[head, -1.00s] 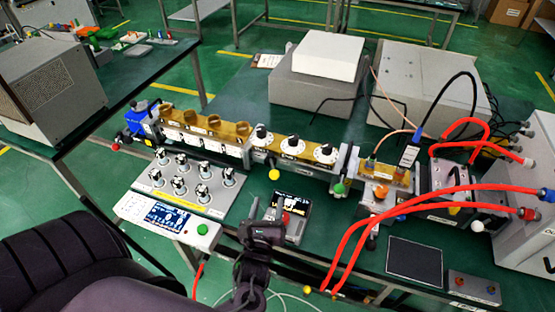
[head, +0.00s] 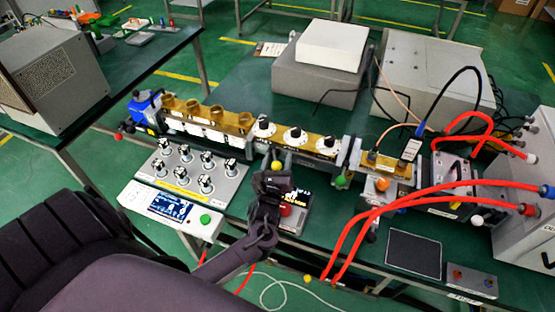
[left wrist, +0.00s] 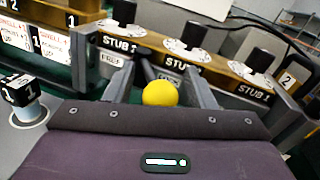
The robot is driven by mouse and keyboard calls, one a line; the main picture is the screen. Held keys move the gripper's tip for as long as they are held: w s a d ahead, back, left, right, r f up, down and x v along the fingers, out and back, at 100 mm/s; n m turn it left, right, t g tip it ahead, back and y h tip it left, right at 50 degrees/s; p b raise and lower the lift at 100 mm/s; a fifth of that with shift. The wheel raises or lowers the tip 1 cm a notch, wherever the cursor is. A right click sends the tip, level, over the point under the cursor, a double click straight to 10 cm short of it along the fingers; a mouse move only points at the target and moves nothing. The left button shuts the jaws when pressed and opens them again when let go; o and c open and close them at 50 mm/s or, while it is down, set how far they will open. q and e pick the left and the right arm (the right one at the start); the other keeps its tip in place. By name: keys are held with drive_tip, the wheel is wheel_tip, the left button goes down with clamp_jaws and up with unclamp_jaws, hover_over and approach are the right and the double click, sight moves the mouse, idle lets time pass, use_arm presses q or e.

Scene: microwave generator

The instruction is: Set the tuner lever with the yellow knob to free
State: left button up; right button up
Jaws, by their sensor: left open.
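The yellow knob (head: 277,166) is on the tuner lever at the front of the brass stub tuner (head: 310,148). In the left wrist view the yellow knob (left wrist: 160,93) sits between the two fingers, with a gap visible on each side. The dark lever runs up behind it towards the tuner. My left gripper (head: 274,162) is open around the knob. In the left wrist view, a FREE label (left wrist: 112,60) is left of the lever; another label (left wrist: 168,76) behind the knob is partly hidden. My right gripper is not in view.
A panel with several black-and-white knobs (head: 185,172) lies to the left of the gripper. Orange (head: 381,184) and green (head: 341,181) knobs and red hoses (head: 400,205) are to the right.

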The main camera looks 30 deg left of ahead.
use_arm(q)
drive_tip(key=shift+w, duration=0.1)
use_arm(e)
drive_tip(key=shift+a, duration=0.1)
use_arm(q)
clamp_jaws()
drive_tip(key=shift+r, duration=0.1)
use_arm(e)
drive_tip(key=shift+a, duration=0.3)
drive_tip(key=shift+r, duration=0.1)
